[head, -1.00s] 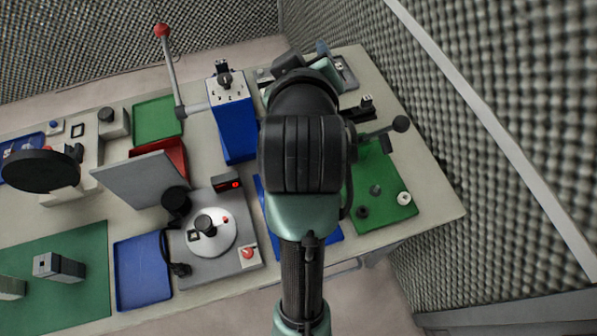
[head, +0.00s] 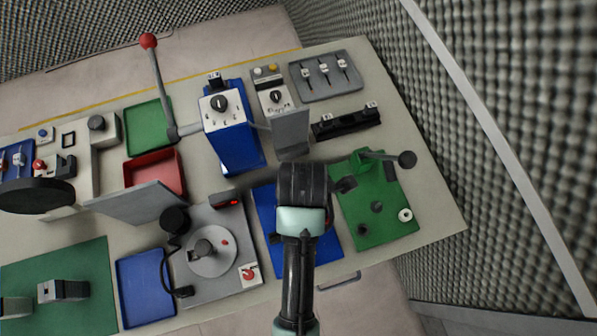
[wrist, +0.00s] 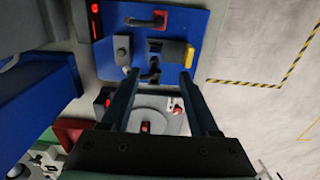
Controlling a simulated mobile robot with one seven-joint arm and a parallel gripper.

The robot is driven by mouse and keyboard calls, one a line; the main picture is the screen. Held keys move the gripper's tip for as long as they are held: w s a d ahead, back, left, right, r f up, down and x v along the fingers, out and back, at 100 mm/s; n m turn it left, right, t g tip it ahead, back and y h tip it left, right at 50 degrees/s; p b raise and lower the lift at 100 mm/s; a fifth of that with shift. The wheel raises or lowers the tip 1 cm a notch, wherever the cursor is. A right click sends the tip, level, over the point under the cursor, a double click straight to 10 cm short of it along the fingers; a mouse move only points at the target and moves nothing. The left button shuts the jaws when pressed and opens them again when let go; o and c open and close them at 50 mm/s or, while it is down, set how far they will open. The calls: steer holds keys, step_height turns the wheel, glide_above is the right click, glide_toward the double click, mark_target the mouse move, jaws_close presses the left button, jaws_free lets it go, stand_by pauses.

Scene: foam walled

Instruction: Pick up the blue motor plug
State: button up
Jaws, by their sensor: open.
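My gripper (wrist: 158,78) is open in the wrist view, its two dark fingers spread apart with nothing held between them. A black fitting (wrist: 151,72) shows between the fingertips, at the near edge of a blue panel (wrist: 180,16). I cannot tell whether the fingers are level with it or above it. I cannot make out a distinctly blue motor plug in either view. In the head view my arm covers the middle of the blue panel (head: 268,218) and hides the fingertips.
The blue panel also carries a red handle (wrist: 148,20) and a yellow block (wrist: 189,56). A grey plate with a round disc (head: 212,265) stands left of it, a green board (head: 385,225) right. A tall blue box (head: 237,152) rises behind.

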steer(key=f, duration=0.3)
steer(key=shift+w+f, duration=0.25)
steer(key=shift+w+a+f+p, duration=0.15)
steer(key=shift+f+p, duration=0.25)
steer(key=shift+f, duration=0.95)
steer(key=shift+a+f+p, duration=0.1)
steer(key=shift+f+p, duration=0.25)
steer(key=shift+f, duration=0.95)
steer(key=shift+c, duration=0.3)
jaws_close()
